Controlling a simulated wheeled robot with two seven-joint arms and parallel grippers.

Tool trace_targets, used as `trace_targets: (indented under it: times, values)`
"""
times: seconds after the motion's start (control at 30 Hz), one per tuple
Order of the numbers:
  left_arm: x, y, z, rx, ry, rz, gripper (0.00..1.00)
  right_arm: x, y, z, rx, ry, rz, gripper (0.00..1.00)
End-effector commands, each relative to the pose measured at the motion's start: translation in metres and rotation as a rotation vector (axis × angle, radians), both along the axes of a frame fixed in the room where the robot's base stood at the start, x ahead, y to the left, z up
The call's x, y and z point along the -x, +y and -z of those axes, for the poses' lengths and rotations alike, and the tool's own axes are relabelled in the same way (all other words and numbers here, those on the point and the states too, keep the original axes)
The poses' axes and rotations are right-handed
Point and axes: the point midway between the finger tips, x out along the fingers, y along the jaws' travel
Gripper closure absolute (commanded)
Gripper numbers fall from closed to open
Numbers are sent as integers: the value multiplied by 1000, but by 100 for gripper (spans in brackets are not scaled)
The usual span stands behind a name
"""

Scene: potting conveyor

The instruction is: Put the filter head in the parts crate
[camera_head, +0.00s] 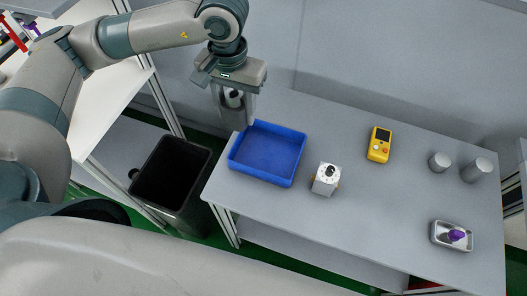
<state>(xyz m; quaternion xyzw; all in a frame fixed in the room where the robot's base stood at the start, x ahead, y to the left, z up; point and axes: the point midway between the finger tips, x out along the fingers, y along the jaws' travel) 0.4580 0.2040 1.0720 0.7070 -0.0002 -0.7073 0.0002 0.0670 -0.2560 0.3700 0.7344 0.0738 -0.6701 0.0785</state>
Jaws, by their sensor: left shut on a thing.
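The parts crate is a blue open tray (233,160) at the left end of the grey table, and its inside looks empty. My left gripper (236,115) hangs at the crate's back left corner. It is shut on a small pale and dark piece, the filter head (233,97), which is partly hidden between the fingers. The piece shows above the fingertips, and its height over the table is hard to tell. My right gripper is not in view.
On the grey table (390,205), a white box with a black knob (326,180) stands right of the crate. Further right are a yellow meter (379,145), two grey cylinders (475,170) and a metal dish (437,241) holding a purple thing. A black bin (172,172) stands left of the table.

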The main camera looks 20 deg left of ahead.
Motion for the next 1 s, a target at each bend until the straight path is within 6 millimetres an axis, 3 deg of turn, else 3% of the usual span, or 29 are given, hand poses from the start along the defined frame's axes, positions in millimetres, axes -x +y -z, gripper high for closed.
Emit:
trace_targets:
  times: [0.27,0.47,0.57,1.0]
  values:
    - [-1,-2,1,1,0,1,85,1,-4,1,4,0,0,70]
    - [-11,-22,16,8,3,5,85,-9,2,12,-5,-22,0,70]
    - [-21,-43,31,13,6,9,85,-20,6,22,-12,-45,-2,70]
    - [-61,-170,99,9,5,30,85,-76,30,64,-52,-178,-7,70]
